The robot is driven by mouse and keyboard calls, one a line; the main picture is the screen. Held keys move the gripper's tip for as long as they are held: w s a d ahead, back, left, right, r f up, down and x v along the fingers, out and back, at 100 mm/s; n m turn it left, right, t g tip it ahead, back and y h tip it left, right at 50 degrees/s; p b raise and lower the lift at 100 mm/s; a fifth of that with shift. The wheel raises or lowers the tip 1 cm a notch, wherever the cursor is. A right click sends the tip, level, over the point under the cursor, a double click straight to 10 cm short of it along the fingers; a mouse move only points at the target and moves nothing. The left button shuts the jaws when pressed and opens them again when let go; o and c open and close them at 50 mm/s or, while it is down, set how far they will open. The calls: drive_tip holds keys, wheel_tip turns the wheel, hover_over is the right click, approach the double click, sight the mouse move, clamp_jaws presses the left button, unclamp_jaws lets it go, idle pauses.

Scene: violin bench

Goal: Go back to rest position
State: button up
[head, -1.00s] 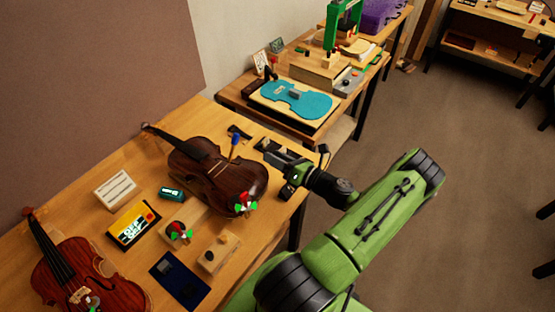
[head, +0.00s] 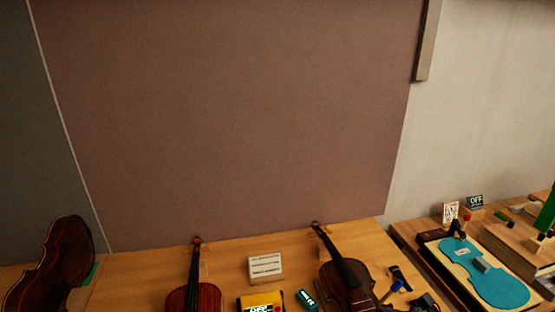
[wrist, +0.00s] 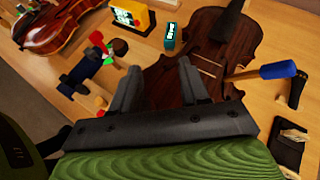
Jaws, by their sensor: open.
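My gripper (wrist: 158,88) shows in the wrist view with its two dark fingers apart and nothing between them. It is over the dark brown violin (wrist: 205,55), whose body lies just beyond the fingertips; I cannot tell whether they touch it. In the head view the same violin (head: 345,278) lies on the wooden bench (head: 235,250) at the lower middle, its body cut off by the bottom edge. A small dark part of what may be my gripper shows at the bottom edge there; the rest of my arm is out of that view.
A blue-tipped tool (wrist: 265,71) sticks out beside the dark violin. A reddish violin (head: 194,295), a yellow box (head: 262,301), a white card block (head: 265,267) and a small green device (head: 306,299) are on the bench. A second bench at right holds a blue violin-shaped plate (head: 490,280).

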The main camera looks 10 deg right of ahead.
drive_tip(key=s+a+r+n+g+h, duration=0.35)
drive_tip(key=a+r+n+g, duration=0.4)
drive_tip(key=a+n, duration=0.65)
drive_tip(key=s+a+r+n+t+h, duration=0.3)
drive_tip(key=s+r+n, duration=0.8)
drive_tip(key=n, duration=0.2)
drive_tip(key=shift+s+a+n+h, duration=0.35)
drive_tip(key=shift+a+n, duration=0.05)
